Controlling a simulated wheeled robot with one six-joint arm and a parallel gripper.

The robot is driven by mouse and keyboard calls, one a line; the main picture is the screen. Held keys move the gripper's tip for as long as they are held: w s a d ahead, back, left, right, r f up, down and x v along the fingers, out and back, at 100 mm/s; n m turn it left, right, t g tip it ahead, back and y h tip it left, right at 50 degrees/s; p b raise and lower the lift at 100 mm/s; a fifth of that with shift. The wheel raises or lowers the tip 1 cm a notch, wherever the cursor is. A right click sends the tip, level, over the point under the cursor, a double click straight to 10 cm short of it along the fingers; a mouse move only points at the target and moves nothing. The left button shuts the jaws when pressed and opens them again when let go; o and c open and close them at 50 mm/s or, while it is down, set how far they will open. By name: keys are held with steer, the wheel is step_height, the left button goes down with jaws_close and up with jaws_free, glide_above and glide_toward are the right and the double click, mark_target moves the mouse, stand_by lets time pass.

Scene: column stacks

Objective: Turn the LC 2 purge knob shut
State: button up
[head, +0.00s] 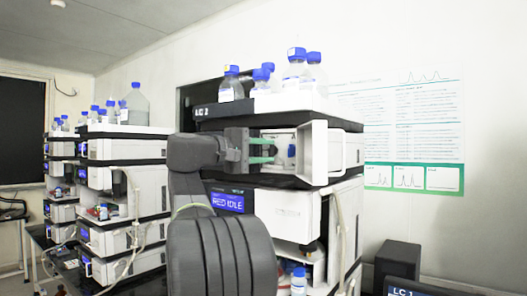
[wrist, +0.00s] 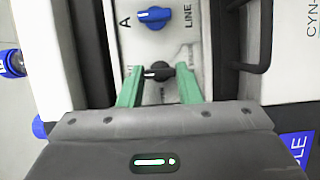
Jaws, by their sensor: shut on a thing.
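The LC 2 stack (head: 203,112) stands in the middle of the head view, with an open bay in its upper module. My gripper (head: 274,151) reaches into this bay from the left, its green fingers level. The fingers partly cover the knob's sides. The knob's own label is not readable, so its name cannot be confirmed. A blue knob (wrist: 153,17) sits above it, between the markings A and LINE.
An open white door (head: 318,152) stands just right of the bay. Blue-capped bottles (head: 295,72) stand on top of the stack. A dark handle (wrist: 262,40) lies to the right in the wrist view. Another stack (head: 125,150) stands to the left.

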steer(key=shift+f, duration=0.1)
steer(key=o, duration=0.7)
steer(key=b+v, duration=0.1)
steer(key=v, duration=1.2)
steer(key=shift+a+b, duration=0.35)
steer(key=shift+s, duration=0.15)
steer(key=p+x, duration=0.1)
steer(key=x, duration=1.3)
steer(key=shift+p, duration=0.35)
steer(key=shift+s, duration=0.1)
